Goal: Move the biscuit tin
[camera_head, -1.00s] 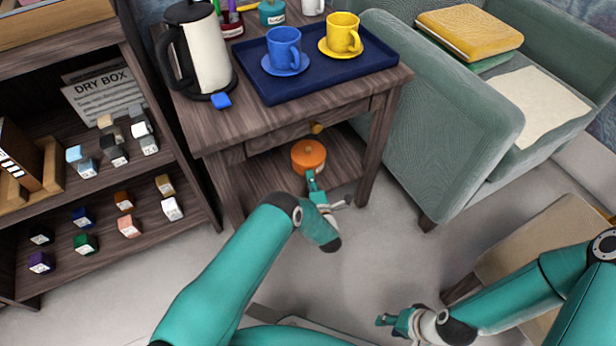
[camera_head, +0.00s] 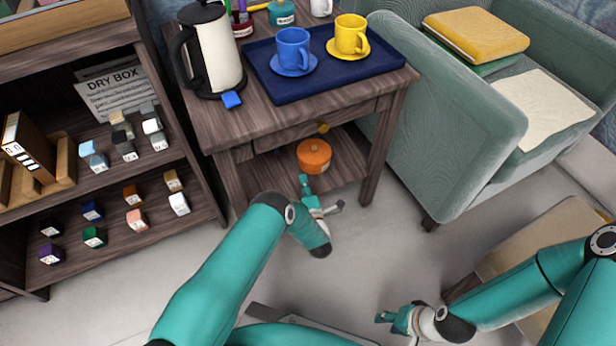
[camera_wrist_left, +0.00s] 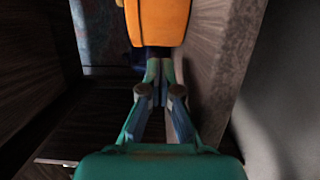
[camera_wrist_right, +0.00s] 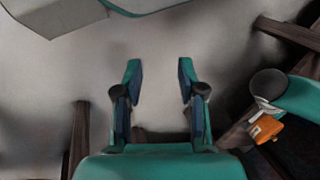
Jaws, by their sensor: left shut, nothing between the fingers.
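My right gripper (camera_head: 383,318) is low over the floor, away from the tin. Its fingers (camera_wrist_right: 157,70) are apart and empty in the right wrist view.
The side table (camera_head: 220,128) has a leg (camera_head: 375,165) right of the tin and a drawer above it. A blue tray (camera_head: 290,90) with cups and a kettle (camera_head: 213,50) stand on top. A shelf unit (camera_head: 150,190) is left, a green armchair (camera_head: 440,120) right.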

